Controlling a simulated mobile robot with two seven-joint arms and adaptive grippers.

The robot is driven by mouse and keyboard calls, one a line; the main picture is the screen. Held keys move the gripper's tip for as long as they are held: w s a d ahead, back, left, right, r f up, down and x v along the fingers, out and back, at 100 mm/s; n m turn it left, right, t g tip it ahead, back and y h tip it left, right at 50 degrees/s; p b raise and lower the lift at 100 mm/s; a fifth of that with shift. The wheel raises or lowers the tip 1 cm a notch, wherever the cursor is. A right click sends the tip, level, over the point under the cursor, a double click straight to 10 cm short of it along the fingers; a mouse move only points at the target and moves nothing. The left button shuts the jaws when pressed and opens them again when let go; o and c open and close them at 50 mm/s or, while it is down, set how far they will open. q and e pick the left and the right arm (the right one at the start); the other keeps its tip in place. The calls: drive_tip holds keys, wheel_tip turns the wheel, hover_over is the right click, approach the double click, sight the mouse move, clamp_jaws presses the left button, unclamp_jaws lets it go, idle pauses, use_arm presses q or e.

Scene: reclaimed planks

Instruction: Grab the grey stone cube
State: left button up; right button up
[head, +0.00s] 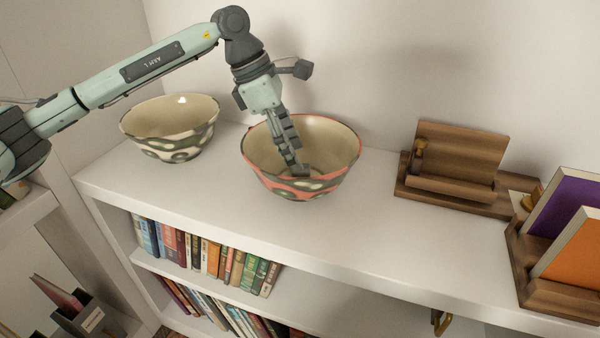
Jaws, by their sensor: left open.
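My left gripper (297,165) reaches down into the red-rimmed patterned bowl (318,184) on the white shelf top. Its fingers are open, with the tips low inside the bowl near its front wall. A small grey-brown patch shows at the fingertips; I cannot tell whether it is the grey stone cube or part of the fingers. The cube is not clearly seen anywhere else. The bowl's near wall and the fingers hide part of the bowl's floor. My right gripper is not in view.
A cream and green patterned bowl (172,150) stands to the left. A wooden stand (457,165) and a wooden holder with purple and orange books (575,240) stand to the right. Shelves of books (215,260) lie below. The shelf top (370,215) is clear between bowl and stand.

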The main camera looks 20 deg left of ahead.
use_arm(q)
drive_tip(key=x, duration=0.4)
drive_tip(key=shift+s+d+f, duration=0.2)
drive_tip(key=shift+s+f, duration=0.1)
drive_tip(key=shift+f, duration=0.05)
drive_tip(key=shift+r, duration=0.1)
clamp_jaws()
